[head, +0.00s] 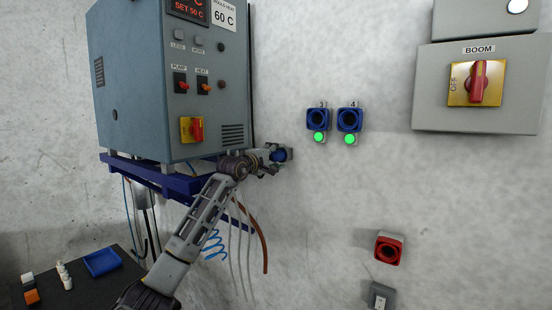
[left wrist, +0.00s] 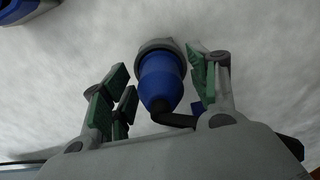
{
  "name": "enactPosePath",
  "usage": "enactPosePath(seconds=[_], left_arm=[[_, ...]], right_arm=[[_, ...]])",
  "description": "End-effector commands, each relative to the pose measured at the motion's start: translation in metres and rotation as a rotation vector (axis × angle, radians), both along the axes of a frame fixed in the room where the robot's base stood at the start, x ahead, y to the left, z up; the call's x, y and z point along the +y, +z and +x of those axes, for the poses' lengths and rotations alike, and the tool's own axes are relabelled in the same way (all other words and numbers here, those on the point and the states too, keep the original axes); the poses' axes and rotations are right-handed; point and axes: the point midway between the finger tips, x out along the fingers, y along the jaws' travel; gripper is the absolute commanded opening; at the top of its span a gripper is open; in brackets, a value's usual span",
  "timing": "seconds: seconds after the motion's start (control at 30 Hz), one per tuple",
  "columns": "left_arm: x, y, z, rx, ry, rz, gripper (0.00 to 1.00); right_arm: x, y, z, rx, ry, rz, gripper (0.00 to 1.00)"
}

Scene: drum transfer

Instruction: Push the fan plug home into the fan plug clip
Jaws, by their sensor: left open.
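The blue fan plug (head: 278,155) is at the wall, right of the grey cabinet. In the left wrist view the plug (left wrist: 162,78) points its wide end at the wall, and a black cable bends off its near end. A grey ring (left wrist: 160,45) surrounds its wall end; I cannot tell whether it is the fan plug clip or how deep the plug sits. My left gripper (head: 282,155) is open, its green-padded fingers on both sides of the plug, with visible gaps in the left wrist view. My right gripper is not in view.
Two blue sockets (head: 318,118) marked 3 and 4, with green lights, are on the wall to the right. The grey cabinet (head: 170,85) stands on a blue shelf close to my left arm. Hoses (head: 254,235) hang below. A red socket (head: 388,250) is lower right.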

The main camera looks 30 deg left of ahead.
Motion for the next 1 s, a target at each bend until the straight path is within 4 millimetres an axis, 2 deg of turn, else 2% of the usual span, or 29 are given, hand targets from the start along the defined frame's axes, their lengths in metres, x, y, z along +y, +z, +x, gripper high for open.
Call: enactPosePath(seconds=[0.43, 1.0], left_arm=[[0.002, -0.001, -0.008, 0.002, 0.002, 0.001, 0.59], [0.005, -0.001, -0.054, 0.001, 0.001, 0.002, 0.59]], right_arm=[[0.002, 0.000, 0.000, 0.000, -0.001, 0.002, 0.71], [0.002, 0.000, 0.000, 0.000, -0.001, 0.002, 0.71]])
